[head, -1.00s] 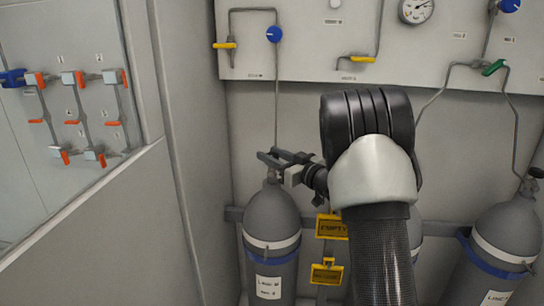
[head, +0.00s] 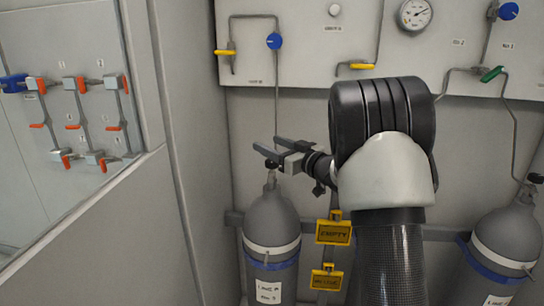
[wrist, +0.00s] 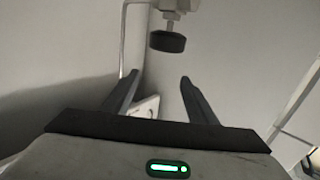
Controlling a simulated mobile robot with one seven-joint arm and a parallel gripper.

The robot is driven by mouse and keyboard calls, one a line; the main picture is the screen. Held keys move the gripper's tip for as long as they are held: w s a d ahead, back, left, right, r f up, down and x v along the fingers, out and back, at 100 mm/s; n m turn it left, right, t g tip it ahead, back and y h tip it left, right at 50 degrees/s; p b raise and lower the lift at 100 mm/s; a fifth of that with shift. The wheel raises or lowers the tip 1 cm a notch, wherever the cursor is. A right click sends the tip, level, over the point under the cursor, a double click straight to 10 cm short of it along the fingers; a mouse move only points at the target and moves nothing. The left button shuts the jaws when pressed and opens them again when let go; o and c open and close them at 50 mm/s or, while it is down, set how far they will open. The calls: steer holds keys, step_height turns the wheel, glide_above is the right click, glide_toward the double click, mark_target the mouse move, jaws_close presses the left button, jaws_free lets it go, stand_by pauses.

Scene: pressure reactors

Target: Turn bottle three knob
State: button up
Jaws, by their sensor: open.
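A grey gas bottle (head: 271,215) stands upright at centre left in the head view, with a white band and a label too small to read surely. Its dark knob (head: 271,164) sits on top, just below my gripper (head: 267,144). In the wrist view a black round knob (wrist: 166,41) hangs from a metal valve stem, beyond the fingertips. My gripper (wrist: 158,82) is open there, with nothing between its two fingers. The fingers look apart from the knob. Another grey bottle (head: 508,232) stands at the right, with a dark knob (head: 535,178). I cannot tell which bottle is three.
Yellow tags (head: 333,232) hang right of the left bottle. Behind is a panel (head: 300,50) with valves, a gauge (head: 414,13) and thin pipes. A wall with orange-handled valves (head: 75,120) stands at the left. My arm hides the space between the bottles.

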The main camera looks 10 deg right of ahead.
step_height(320, 180, up, 5)
steer(key=shift+f+p, duration=0.1)
steer(key=shift+p, duration=0.25)
steer(key=shift+w+a+f+h+p, duration=0.25)
steer(key=shift+f+h+p, duration=0.1)
steer(key=shift+h, duration=0.25)
steer(key=f+h, duration=0.1)
steer(key=f+g+h, duration=0.1)
steer(key=s+f+h+p, duration=0.1)
steer(key=shift+a+g+h, duration=0.3)
steer(key=shift+g, duration=0.1)
steer(key=s+d+f+g+h+p, duration=0.1)
steer(key=s+f+g+h+p, duration=0.1)
steer(key=s+f+g+h, duration=0.3)
steer(key=n+t+h+p, duration=0.5)
steer(key=n+h+p, duration=0.55)
steer(key=n, duration=1.15)
glide_toward(268, 164)
steer(key=shift+h, duration=0.35)
steer(key=p+x, duration=0.1)
steer(key=x, duration=1.1)
steer(key=shift+w+f, duration=0.1)
steer(key=shift+f, duration=0.05)
